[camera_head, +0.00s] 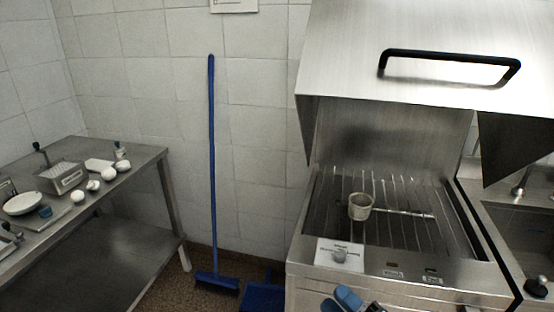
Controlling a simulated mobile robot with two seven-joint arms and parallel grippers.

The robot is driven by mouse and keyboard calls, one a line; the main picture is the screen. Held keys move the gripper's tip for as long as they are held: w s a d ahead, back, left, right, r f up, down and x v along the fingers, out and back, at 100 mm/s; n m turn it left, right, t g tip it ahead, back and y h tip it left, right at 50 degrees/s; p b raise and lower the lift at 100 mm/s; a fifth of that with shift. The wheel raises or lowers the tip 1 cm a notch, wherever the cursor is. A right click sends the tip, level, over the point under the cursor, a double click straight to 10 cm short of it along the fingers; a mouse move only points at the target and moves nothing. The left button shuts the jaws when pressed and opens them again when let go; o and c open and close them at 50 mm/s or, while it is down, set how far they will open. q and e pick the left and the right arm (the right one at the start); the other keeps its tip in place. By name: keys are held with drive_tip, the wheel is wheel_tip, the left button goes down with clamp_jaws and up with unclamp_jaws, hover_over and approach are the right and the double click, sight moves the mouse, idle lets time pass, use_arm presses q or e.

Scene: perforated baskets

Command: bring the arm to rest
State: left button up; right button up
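My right gripper (350,302) shows only in part at the bottom edge of the head view, as blue and black pieces in front of the stainless machine. The frame cuts it off, so whether it is open or shut cannot be told. I see nothing held in it. My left gripper is not in view. A small round perforated basket (361,208) with a long thin handle sits on the wire rack (400,225) inside the machine. It stands apart from my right gripper.
The machine's hood (420,45) is raised, with a black handle. A sink (520,225) is at the right. A steel table (115,195) at the left holds a white bowl (22,204), a metal container (66,178) and several white items. A blue broom (212,170) leans on the wall.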

drive_tip(key=s+d+f+m+g+h, duration=0.35)
drive_tip(key=s+f+m+h, duration=0.3)
drive_tip(key=f+m, duration=0.45)
drive_tip(key=s+d+f+m+g+h, duration=0.2)
drive_tip(key=s+d+f+m+h, duration=0.4)
drive_tip(key=f+m, duration=0.5)
use_arm(q)
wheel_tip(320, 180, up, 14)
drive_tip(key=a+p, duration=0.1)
drive_tip(key=p, duration=1.7)
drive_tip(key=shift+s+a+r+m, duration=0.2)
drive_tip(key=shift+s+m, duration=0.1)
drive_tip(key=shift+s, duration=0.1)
use_arm(e)
wheel_tip(320, 180, up, 14)
drive_tip(key=a+n, duration=0.1)
drive_tip(key=n, duration=0.1)
drive_tip(key=shift+s+f+y, duration=0.15)
drive_tip(key=shift+s+y, duration=0.25)
drive_tip(key=shift+y, duration=0.05)
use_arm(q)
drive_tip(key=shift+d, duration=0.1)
use_arm(e)
drive_tip(key=shift+t, duration=0.25)
